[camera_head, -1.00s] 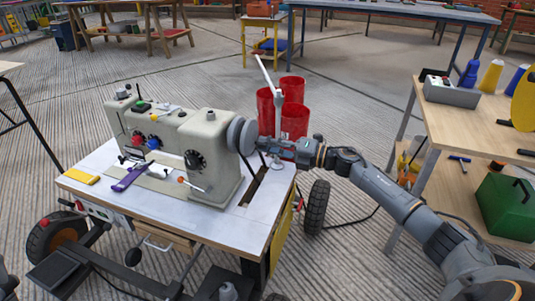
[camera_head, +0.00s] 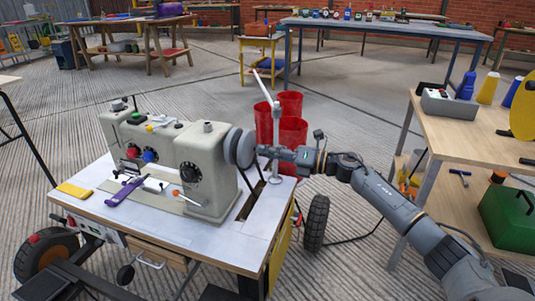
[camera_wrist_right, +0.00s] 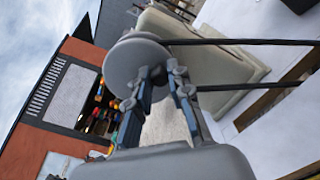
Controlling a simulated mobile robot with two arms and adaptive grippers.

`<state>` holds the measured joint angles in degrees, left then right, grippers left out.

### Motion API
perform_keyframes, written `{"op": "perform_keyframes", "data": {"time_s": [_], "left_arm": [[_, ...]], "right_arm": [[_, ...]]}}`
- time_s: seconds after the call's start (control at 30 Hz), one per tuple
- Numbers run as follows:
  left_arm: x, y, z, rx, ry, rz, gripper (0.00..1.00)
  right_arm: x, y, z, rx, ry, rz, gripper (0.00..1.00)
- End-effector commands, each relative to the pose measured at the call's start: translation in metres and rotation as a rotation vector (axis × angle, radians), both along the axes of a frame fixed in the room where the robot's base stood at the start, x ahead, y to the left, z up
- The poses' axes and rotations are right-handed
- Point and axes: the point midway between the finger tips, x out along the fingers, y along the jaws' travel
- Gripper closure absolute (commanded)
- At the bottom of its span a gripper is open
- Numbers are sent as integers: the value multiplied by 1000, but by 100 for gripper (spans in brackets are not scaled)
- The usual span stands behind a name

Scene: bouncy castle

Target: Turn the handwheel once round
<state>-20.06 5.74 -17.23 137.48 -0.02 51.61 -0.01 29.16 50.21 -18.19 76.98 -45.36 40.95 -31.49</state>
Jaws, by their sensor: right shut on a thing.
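The handwheel (camera_head: 240,148) is a grey disc on the right end of a cream sewing machine (camera_head: 207,160). The machine stands on a white-topped table (camera_head: 225,240). My right gripper (camera_head: 259,151) reaches in from the right and is shut on the handwheel's rim. In the right wrist view, the handwheel (camera_wrist_right: 133,58) is a pale round disc, with the fingers of the gripper (camera_wrist_right: 158,78) at its lower right edge. The fingers hide part of that edge. My left gripper is not in view.
A white thread stand (camera_head: 276,140) and red bins (camera_head: 291,128) stand close behind my right gripper. A wooden bench (camera_head: 470,135) with a green case (camera_head: 510,215) below stands right.

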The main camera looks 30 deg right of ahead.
Motion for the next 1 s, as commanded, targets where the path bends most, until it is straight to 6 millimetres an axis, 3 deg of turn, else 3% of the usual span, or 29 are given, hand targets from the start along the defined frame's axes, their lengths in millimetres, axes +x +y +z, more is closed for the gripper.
{"op": "perform_keyframes", "data": {"time_s": [0.23, 0.27, 0.37, 0.77, 1.0], "left_arm": [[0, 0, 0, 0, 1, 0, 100], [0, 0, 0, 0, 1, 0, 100], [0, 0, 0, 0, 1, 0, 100], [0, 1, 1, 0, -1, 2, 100], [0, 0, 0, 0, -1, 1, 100]], "right_arm": [[0, 0, -1, -1, 2, 1, 100], [0, 0, -1, -1, 2, 1, 76], [0, 0, -1, -1, 2, 1, 58], [-4, -4, -2, 0, 3, -1, 58], [-34, -31, -3, -3, 6, -2, 58]]}}
